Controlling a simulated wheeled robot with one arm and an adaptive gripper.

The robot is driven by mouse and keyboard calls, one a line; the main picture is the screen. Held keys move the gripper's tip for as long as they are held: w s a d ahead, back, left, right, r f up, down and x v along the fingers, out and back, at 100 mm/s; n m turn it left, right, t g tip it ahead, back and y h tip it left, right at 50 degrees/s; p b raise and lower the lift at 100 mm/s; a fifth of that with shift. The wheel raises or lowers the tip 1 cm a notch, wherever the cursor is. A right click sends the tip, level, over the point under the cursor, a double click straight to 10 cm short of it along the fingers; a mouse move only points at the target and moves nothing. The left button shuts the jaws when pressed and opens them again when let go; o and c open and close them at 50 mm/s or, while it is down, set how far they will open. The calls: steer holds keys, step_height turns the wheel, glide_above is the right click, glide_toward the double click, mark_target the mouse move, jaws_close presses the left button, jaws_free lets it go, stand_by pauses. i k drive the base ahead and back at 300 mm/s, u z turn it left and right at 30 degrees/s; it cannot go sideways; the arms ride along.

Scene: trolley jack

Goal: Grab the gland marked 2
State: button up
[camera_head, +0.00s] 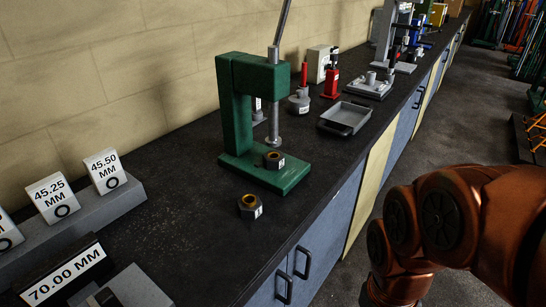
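A dark hexagonal gland (248,207) with a brass-coloured centre and a small white label stands on the black bench top, in front of the green press. A similar labelled gland (273,160) sits on the base of the green press (240,168), below its ram. A grey round piece (299,102) with a label stands behind the press. The marks on these labels are too small to read, so I cannot tell which gland is marked 2. My copper-coloured arm shows at the lower right, beyond the bench's front edge. My gripper is not in view.
A shallow grey tray (344,117) lies right of the press, with a red bottle jack (331,84) behind it. Size signs (105,171) stand on a grey block at the left. The press lever rises above the bench. Bench top left of the nearer gland is clear.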

mark_target(275, 165)
steer(key=u, duration=2.8)
steer(key=k, duration=1.05)
steer(key=z, duration=0.5)
